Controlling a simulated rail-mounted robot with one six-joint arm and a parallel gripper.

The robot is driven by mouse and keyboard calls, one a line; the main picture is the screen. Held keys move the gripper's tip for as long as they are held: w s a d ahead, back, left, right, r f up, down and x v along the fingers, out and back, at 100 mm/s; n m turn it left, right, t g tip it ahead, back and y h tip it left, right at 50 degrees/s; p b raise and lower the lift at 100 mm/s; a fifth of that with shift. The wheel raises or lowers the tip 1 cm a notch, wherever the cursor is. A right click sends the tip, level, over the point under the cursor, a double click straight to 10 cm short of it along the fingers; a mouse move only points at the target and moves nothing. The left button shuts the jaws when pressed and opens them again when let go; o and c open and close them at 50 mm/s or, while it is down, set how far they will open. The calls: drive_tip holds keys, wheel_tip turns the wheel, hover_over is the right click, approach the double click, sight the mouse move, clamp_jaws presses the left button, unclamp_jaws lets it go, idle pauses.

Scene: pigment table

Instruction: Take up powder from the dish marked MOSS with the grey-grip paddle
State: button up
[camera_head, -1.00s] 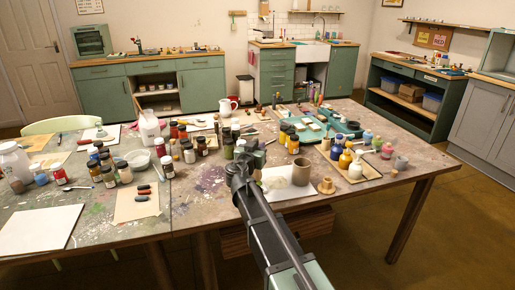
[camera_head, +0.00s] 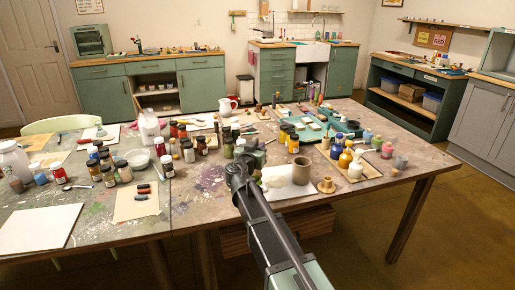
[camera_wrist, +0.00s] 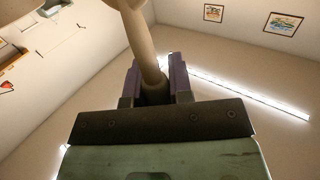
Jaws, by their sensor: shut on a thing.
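In the wrist view my gripper (camera_wrist: 155,78) is shut on a tool, its two purplish fingers either side of it. The tool (camera_wrist: 140,38) has a pale beige shaft that runs up and out of the picture, with a dark section between the fingers. I cannot confirm that it is the grey-grip paddle; its far end is cut off. In the head view my gripper (camera_head: 246,163) is over the near middle of the table, partly hidden by my arm, and the tool is not clear there. I cannot make out a MOSS label on any dish.
Several jars crowd behind and to the left. A tray of bottles (camera_head: 370,170) stands to the right. The table's front edge is close.

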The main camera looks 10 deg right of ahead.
idle(0.3)
wheel_tip(320, 180, up, 7)
drive_tip(key=p, duration=0.7)
idle(0.3)
